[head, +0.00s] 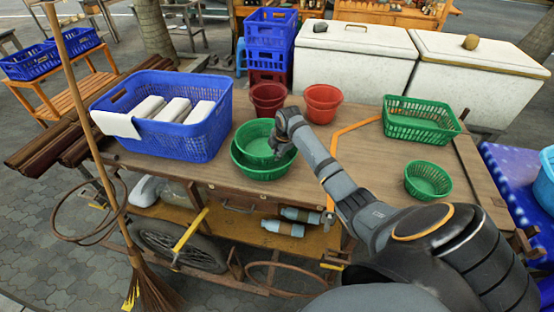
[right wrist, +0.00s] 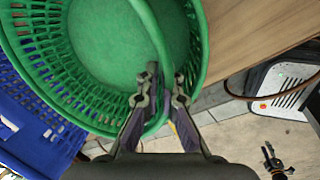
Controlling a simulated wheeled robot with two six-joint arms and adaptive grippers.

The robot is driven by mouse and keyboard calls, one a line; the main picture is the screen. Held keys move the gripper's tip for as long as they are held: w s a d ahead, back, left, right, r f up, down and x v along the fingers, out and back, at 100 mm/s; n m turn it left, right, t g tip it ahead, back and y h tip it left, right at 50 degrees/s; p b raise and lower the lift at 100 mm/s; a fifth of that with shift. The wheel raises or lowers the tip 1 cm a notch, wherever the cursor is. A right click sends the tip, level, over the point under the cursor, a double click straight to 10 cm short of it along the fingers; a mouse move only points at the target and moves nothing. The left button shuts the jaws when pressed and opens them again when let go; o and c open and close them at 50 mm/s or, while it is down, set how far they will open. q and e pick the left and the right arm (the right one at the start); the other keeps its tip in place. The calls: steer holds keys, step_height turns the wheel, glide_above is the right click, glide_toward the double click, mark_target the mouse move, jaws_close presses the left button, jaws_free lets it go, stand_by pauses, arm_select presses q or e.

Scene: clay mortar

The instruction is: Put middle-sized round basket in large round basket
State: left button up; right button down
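The middle-sized round basket (head: 257,139) is green and sits inside the rim of the large round basket (head: 262,172), also green, towards its back left. In the right wrist view the middle-sized basket (right wrist: 105,45) fills the upper left, and the large basket's rim (right wrist: 203,45) curves round its right side. My right gripper (head: 282,146) is at the right side of the middle-sized basket. Its fingers (right wrist: 165,85) stand close on both sides of that basket's rim, closed on it. Whether the basket's bottom touches the large one is hidden. My left gripper is not in view.
A small green round basket (head: 428,180) and a green rectangular basket (head: 420,119) stand to the right. Red pots (head: 322,103) stand behind. A blue crate (head: 165,114) with white items is at the left. The wooden tabletop (head: 365,150) is partly clear.

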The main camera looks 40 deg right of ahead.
step_height(320, 180, down, 2)
steer(key=shift+f, duration=0.2)
steer(key=shift+f, duration=0.1)
steer(key=shift+f, duration=0.6)
steer(key=c, duration=1.5)
jaws_free()
steer(key=shift+s, duration=0.1)
steer(key=v, duration=1.3)
steer(key=shift+w+a+r, duration=0.1)
steer(key=shift+w+r, duration=0.1)
steer(key=shift+f, duration=0.1)
